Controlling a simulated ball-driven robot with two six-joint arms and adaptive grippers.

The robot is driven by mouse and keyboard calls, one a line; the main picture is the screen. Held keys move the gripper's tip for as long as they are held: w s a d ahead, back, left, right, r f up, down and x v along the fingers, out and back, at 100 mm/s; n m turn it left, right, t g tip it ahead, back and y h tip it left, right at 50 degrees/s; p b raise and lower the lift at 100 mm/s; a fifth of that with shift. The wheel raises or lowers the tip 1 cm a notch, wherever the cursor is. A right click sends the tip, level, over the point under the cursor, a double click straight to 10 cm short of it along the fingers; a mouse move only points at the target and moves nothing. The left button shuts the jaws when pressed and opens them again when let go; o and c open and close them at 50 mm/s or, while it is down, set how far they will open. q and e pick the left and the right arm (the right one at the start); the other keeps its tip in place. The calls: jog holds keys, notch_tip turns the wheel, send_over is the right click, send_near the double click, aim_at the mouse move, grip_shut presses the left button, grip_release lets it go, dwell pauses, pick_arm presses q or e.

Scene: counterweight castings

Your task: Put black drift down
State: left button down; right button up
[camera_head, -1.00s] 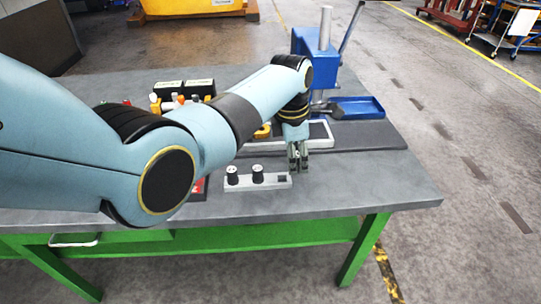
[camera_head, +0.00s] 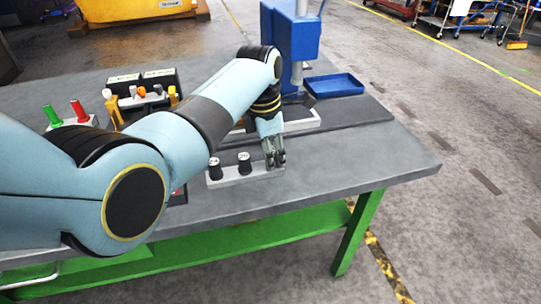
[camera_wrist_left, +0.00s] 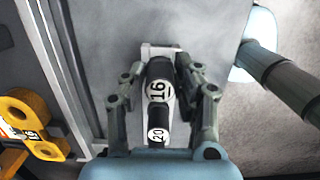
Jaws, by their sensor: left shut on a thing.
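The black drift (camera_wrist_left: 159,72), with a white "16" disc on its end, is between the fingers of my left gripper (camera_wrist_left: 160,78) in the wrist view. In the head view my left gripper (camera_head: 275,161) is shut on it at the right end of a pale grey rack (camera_head: 231,178), and the fingers mostly hide the drift. Two other black drifts (camera_head: 215,168) (camera_head: 244,162) stand upright in the rack to the left. One with a "20" disc (camera_wrist_left: 157,135) shows in the wrist view. I cannot tell whether the held drift is seated. My right gripper is not in view.
A blue press (camera_head: 292,45) and a blue tray (camera_head: 334,85) stand behind the rack. Green and red handled tools (camera_head: 78,110) and a black box (camera_head: 143,80) stand at the back left. The bench (camera_head: 385,165) is clear on the right.

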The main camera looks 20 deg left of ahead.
pick_arm(q)
jog(key=shift+f, duration=0.1)
jog(key=c, duration=1)
grip_release()
jog(key=shift+f, duration=0.1)
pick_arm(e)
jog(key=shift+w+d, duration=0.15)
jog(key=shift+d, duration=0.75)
pick_arm(q)
jog(key=shift+r, duration=0.25)
jog(key=r, duration=0.4)
jog(key=a+r, duration=0.1)
jog(key=r, duration=0.3)
jog(key=s+r, duration=0.1)
jog(key=r, duration=0.2)
jog(key=shift+a+r, duration=0.15)
jog(key=shift+r, duration=0.25)
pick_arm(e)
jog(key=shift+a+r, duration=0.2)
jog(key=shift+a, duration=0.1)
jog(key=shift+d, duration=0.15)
